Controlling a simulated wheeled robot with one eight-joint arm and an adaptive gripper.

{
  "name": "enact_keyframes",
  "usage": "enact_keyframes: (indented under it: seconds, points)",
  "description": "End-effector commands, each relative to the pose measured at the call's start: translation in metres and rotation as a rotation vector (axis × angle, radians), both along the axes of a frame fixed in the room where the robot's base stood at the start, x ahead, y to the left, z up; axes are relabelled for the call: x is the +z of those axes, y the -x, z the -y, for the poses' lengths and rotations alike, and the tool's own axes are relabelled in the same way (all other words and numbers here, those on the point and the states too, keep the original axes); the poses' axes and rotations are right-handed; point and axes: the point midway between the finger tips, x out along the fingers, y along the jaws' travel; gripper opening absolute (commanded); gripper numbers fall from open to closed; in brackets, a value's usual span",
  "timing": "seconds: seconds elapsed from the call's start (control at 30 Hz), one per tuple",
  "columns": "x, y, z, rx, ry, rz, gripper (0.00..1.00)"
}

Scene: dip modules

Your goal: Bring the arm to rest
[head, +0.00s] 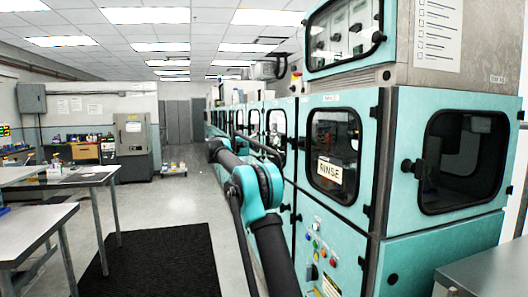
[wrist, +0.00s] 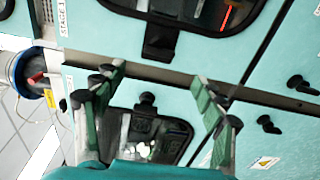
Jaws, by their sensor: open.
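My arm (head: 262,188) is teal and black. It stretches up from the bottom middle of the head view, close along the left side of the teal machine row, with its elbow bent. The gripper itself cannot be made out in the head view. In the wrist view my gripper (wrist: 158,82) is open, with its two green fingers spread apart and nothing between them. Behind the fingers are teal machine panels with a dark window (wrist: 150,135) and a black latch (wrist: 160,40). The gap between the fingers and these panels is hard to judge.
The teal module with the RINSE sign (head: 330,172) stands right beside my arm, with knobs and latches sticking out. A black mat (head: 150,262) lies on the open floor at left. Tables (head: 40,218) stand further left.

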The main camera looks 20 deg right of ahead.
Motion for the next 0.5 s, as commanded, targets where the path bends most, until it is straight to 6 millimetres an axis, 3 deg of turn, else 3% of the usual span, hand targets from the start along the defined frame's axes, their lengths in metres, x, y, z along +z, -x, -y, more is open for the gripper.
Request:
enact_keyframes:
  seconds: [0.17, 0.37, 0.5]
  points:
    - [-0.021, 0.017, 0.009, 0.017, -0.083, -0.01, 0.71]
    - [-0.088, 0.07, 0.021, 0.063, -0.314, -0.022, 0.71]
    - [-0.142, 0.118, 0.02, 0.098, -0.488, -0.017, 0.71]
